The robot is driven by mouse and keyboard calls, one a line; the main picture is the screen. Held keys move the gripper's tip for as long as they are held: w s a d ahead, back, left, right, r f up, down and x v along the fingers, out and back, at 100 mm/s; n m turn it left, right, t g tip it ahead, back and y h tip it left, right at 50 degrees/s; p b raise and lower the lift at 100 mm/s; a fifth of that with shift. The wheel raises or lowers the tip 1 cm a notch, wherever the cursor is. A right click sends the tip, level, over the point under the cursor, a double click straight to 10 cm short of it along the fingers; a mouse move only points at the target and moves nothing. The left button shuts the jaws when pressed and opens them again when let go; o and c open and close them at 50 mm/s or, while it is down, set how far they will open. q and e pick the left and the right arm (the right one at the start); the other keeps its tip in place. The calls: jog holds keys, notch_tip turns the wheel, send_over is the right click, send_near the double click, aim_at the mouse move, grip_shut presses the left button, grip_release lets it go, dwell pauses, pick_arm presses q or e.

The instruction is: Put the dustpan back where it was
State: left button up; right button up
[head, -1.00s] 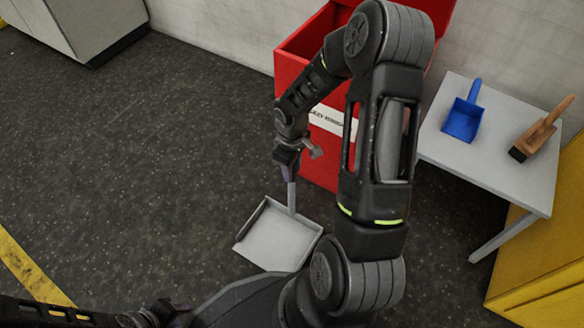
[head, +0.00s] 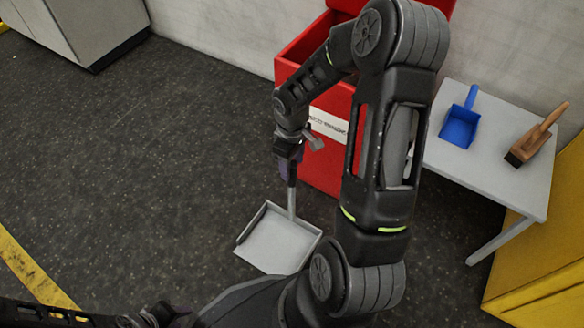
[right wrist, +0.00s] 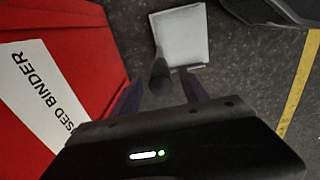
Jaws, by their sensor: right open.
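The grey dustpan (head: 277,243) is on the dark floor in front of the red bin. Its handle rises from the pan's back edge towards my right gripper (head: 289,178). In the right wrist view the pale pan (right wrist: 181,36) is at the top, and the dark handle end (right wrist: 160,76) points towards the camera. My right gripper (right wrist: 160,93) is open there, its fingers apart on either side of the handle end; contact cannot be told. My left gripper (head: 182,312) is at the bottom edge of the head view, partly hidden, its jaws unclear.
The red bin (head: 318,165) with a white label stands close behind the right gripper. A grey table (head: 480,178) at the right holds a blue scoop (head: 460,126) and a wooden brush (head: 540,135). A yellow cabinet (head: 545,255) is at the right edge.

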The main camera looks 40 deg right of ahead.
notch_tip(320, 180, up, 7)
jog(key=shift+f+p, duration=0.1)
jog(key=shift+p, duration=0.85)
jog(key=a+f+m+y, duration=0.1)
jog(key=a+f+y, duration=0.1)
jog(key=a+f, duration=0.45)
jog(key=a+f+y, duration=0.1)
jog(key=a+f, duration=0.2)
jog(key=a, duration=0.6)
jog(key=s+a+f+m, duration=0.2)
jog(key=s+a+f, duration=0.2)
jog(key=s+a, duration=0.1)
jog(key=s+a+f+m+t, duration=0.1)
jog(key=s+a+f, duration=0.3)
jog(key=a, duration=0.4)
jog(key=shift+s+a+m+y, duration=0.15)
jog(key=shift+s+m+y, duration=0.25)
jog(key=shift+s+m, duration=0.45)
jog(key=shift+c, duration=0.2)
